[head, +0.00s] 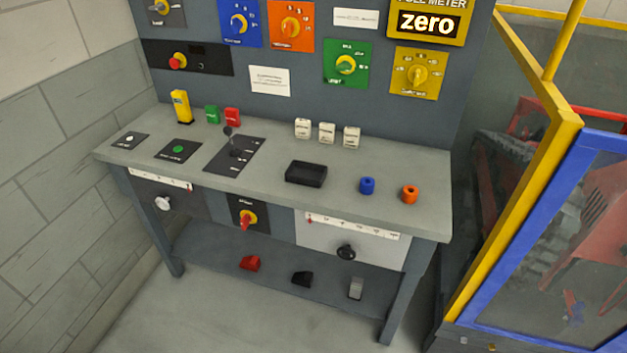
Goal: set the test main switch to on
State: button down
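My gripper is not in view.
Dial plates fill the panel (300,100). A yellow-and-blue fenced enclosure (520,190) stands at right. Floor (215,310) before the bench is clear.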

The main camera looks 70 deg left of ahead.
aim_at(244, 222)
jog(key=u, duration=3.45)
jog(key=i, duration=0.8)
jog(key=u, duration=0.5)
